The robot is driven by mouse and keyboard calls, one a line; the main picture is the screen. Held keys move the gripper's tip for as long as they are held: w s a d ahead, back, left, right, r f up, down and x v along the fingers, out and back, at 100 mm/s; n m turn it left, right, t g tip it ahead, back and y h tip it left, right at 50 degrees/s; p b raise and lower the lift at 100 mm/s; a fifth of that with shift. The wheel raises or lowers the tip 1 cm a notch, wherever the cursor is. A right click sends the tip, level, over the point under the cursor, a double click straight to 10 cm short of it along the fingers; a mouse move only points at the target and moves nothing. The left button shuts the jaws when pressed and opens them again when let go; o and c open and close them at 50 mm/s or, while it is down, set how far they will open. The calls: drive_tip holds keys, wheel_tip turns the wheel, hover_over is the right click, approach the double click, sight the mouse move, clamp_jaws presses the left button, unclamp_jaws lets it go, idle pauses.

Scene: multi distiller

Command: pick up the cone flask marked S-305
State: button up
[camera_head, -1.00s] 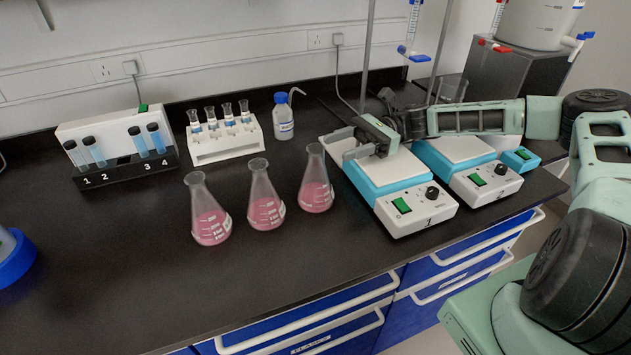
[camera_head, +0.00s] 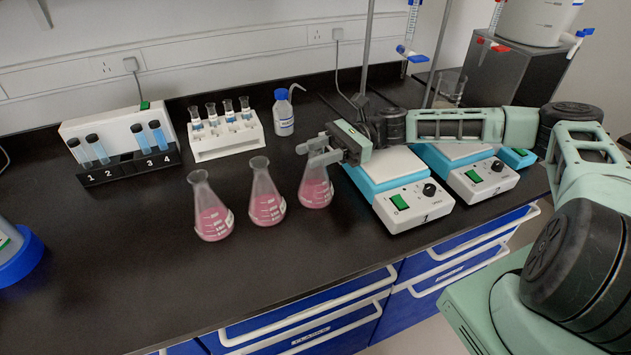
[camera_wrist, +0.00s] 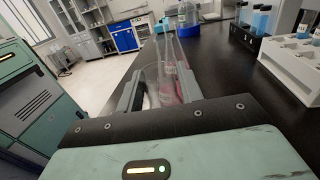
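Three cone flasks with pink liquid stand in a row on the black bench: a left flask (camera_head: 212,215), a middle flask (camera_head: 266,205) and a right flask (camera_head: 315,192). The labels are too small to read, so I cannot tell which is S-305. My gripper (camera_head: 318,151) is at the neck of the right flask, reaching in from the right, and partly hides its upper part. In the wrist view my gripper (camera_wrist: 160,92) has its fingers wide apart, with clear flask glass between them. The flasks overlap there.
A stirrer hotplate (camera_head: 404,198) stands just right of the right flask, under my arm. Behind are a white vial rack (camera_head: 228,150), a wash bottle (camera_head: 283,115) and a numbered tube rack (camera_head: 118,172).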

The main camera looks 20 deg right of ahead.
clamp_jaws()
drive_tip(key=shift+r, duration=0.15)
